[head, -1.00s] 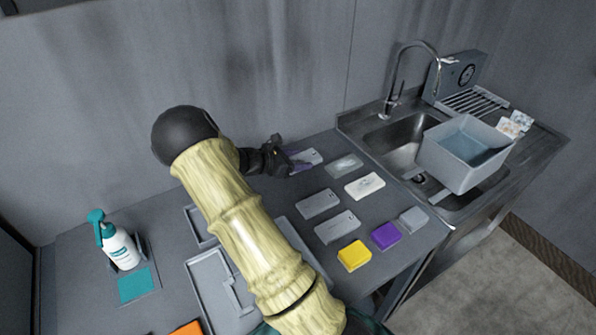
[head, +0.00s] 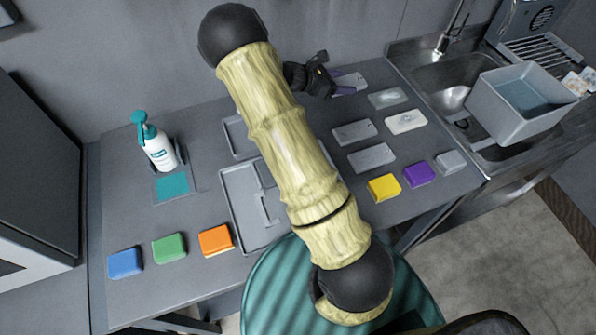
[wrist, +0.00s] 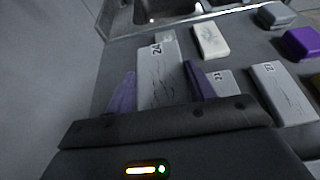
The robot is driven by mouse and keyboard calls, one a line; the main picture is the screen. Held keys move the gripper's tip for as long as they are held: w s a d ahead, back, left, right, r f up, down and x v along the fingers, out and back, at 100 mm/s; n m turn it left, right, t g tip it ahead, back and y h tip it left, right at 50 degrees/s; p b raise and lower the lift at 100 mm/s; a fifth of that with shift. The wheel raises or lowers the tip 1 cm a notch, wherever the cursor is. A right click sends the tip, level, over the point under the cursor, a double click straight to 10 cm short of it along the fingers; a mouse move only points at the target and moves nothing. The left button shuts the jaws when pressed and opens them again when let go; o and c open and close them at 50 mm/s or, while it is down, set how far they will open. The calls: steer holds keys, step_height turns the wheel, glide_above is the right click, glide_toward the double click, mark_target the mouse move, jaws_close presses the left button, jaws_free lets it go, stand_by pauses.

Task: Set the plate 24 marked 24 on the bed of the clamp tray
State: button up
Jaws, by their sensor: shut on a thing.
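Plate 24 (wrist: 159,82) is a grey flat plate with a dark 24 on its far end in the wrist view. It lies between the two purple fingers of my gripper (wrist: 160,72), which is shut on it. In the head view, plate 24 (head: 352,83) sticks out to the right of my gripper (head: 336,86), near the table's back edge. I cannot tell whether it is lifted. A grey rimmed tray with a bar inside, apparently the clamp tray (head: 227,197), lies left of my arm, partly hidden by it.
Other plates (head: 371,157) (wrist: 280,92), a pale plate (head: 406,121) and yellow (head: 384,187) and purple (head: 419,174) blocks lie right. A sink (head: 440,75) with a grey tub (head: 520,105) is beyond. A spray bottle (head: 157,145) and blue, green and orange blocks (head: 215,241) are left.

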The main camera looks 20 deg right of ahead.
stand_by(0.3)
steer(key=s+a+n+t+y+p, duration=0.1)
steer(key=s+a+n+t+p, duration=0.2)
steer(key=a+p, duration=0.4)
steer(key=s+a+n+t+y+p, duration=0.1)
steer(key=s+a+n+t+p, duration=0.2)
steer(key=a, duration=1.6)
steer(key=n+t+p, duration=0.2)
steer(key=t+p, duration=0.1)
steer(key=p, duration=0.2)
steer(key=shift+s+f+y, duration=0.2)
steer(key=shift+y, duration=0.2)
steer(key=shift+s, duration=0.1)
